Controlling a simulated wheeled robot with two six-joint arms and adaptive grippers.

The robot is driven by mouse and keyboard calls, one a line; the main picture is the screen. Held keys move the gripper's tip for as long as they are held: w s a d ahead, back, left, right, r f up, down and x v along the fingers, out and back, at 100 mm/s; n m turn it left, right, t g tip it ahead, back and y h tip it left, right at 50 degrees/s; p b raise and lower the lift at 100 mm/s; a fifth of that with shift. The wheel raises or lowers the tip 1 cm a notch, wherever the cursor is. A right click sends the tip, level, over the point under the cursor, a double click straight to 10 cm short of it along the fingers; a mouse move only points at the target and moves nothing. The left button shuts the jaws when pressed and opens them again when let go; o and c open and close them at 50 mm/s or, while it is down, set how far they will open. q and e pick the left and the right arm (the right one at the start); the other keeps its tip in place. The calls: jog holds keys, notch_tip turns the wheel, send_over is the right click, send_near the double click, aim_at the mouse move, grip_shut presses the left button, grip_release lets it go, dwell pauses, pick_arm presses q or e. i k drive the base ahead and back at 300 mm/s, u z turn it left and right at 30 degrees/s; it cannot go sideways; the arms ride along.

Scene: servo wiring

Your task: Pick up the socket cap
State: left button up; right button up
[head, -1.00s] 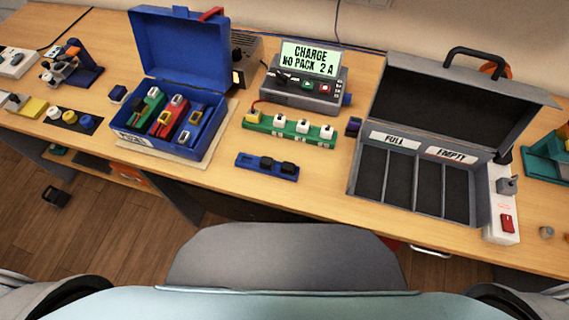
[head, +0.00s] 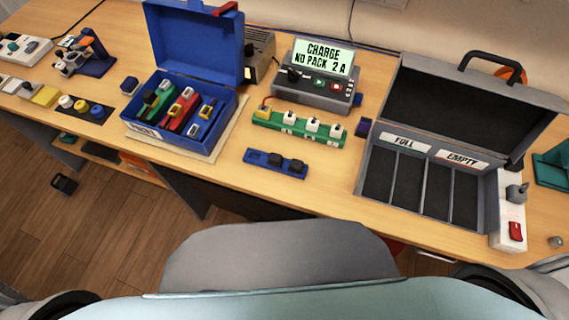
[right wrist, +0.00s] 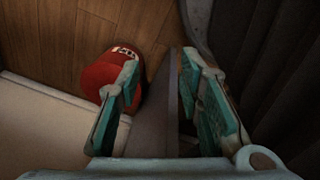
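I cannot tell for sure which piece is the socket cap. A small grey knob-like piece (head: 555,242) stands alone at the right front edge. My right gripper (right wrist: 160,65) is open and empty in the right wrist view, with teal pads apart, over the floor and away from the tabletop pieces. My left gripper is not in view.
An open blue case (head: 180,140) stands at left. A charger (head: 317,90) stands at the back middle. An open grey case (head: 365,180) with FULL and EMPTY labels stands at right, beside a white switch box (head: 512,225). A red object (right wrist: 112,85) lies below my right gripper.

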aim_at(297, 166)
jog(key=k, duration=0.95)
jog(key=z, duration=1.4)
